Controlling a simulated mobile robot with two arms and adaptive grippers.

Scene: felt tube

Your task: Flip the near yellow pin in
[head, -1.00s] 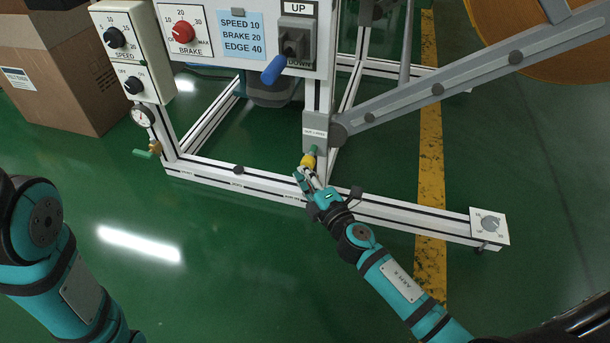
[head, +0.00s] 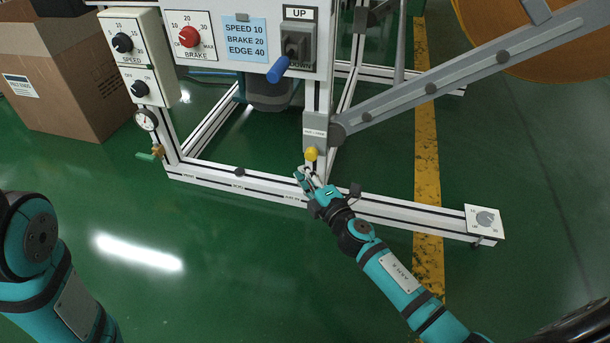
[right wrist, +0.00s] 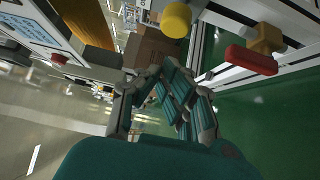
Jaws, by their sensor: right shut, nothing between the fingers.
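The near yellow pin (head: 311,154) shows as a small round yellow knob low on the grey block (head: 315,134) of the white frame, beneath the long grey arm. In the right wrist view the yellow knob (right wrist: 176,19) is at the top, beyond the fingers. My right gripper (head: 301,174) is just below the pin in the head view, apart from it. In the right wrist view its fingers (right wrist: 165,88) are together with nothing between them. My left arm shows at the left edge, but its gripper is outside the view.
The frame's white lower rail (head: 400,218) runs behind and beside my right arm. The grey arm (head: 430,88) slopes up to the right above it. A brass fitting with a red handle (right wrist: 252,60) is near the fingers in the wrist view. Open green floor lies in front.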

